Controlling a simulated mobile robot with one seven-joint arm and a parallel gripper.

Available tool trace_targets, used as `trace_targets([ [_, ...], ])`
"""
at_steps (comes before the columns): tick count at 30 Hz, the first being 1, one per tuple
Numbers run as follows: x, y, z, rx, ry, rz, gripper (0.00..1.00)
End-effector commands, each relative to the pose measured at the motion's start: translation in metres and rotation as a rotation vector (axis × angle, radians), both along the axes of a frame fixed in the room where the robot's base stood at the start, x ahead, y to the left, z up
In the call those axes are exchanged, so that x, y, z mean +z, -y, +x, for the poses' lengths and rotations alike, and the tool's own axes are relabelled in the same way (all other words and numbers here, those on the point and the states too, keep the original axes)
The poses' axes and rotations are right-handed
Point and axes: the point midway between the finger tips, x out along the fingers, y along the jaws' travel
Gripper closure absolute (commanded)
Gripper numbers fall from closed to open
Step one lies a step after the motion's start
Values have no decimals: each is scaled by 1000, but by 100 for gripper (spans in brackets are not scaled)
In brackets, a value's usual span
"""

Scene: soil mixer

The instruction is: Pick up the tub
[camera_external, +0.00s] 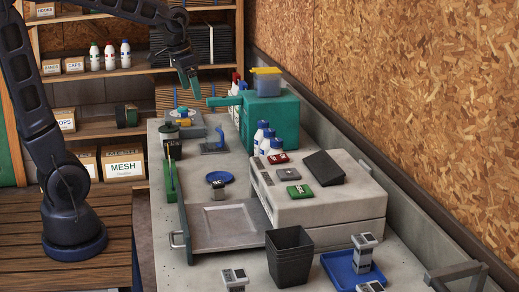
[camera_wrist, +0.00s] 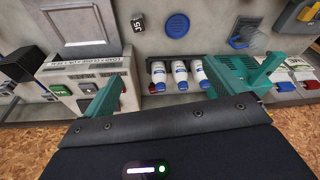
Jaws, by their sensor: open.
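Two things could be the tub. The other is a black, square, open-topped bin (camera_external: 290,258) standing upright at the front of the bench; I cannot tell which is meant. My gripper (camera_external: 188,78) is raised over the far end of the bench, left of the teal machine and far behind the black bin. In the wrist view, its teal fingers (camera_wrist: 170,88) are spread apart with nothing held between them.
White bottles with blue caps (camera_external: 264,138) stand beside a grey boxy machine (camera_external: 330,190). A black panel (camera_external: 323,167) lies on that machine. A blue tray (camera_external: 352,271) sits at the front right. A wood-chip wall (camera_external: 400,80) bounds the right side.

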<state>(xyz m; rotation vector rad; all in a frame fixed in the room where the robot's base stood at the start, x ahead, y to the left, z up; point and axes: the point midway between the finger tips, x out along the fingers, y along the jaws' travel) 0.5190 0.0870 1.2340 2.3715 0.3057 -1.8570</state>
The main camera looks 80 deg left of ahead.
Motion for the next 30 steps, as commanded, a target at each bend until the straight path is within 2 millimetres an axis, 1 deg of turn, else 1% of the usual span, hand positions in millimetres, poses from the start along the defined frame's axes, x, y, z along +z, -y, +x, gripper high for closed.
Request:
trace_targets([
  [1,-5,-19,7,22,-15,-4,6],
  [5,-15,-64,22,64,-43,-10,6],
  [6,-19,-79,25,77,-51,-12,6],
  [8,-25,-101,30,97,-64,-17,6],
  [9,-30,-117,32,109,-72,-20,6],
  [11,-38,-140,35,127,-84,-25,6],
  [16,-63,-208,35,182,-116,-42,6],
  [17,-69,-220,33,191,-122,-46,6],
  [18,-75,-237,31,204,-129,-50,6],
  [20,-87,-261,27,222,-140,-57,6],
  [21,-95,-277,24,235,-148,-63,6],
  [23,-107,-302,17,253,-157,-71,6],
  [27,-139,-357,-3,295,-181,-92,6],
  [30,-160,-392,-20,322,-194,-106,6],
])
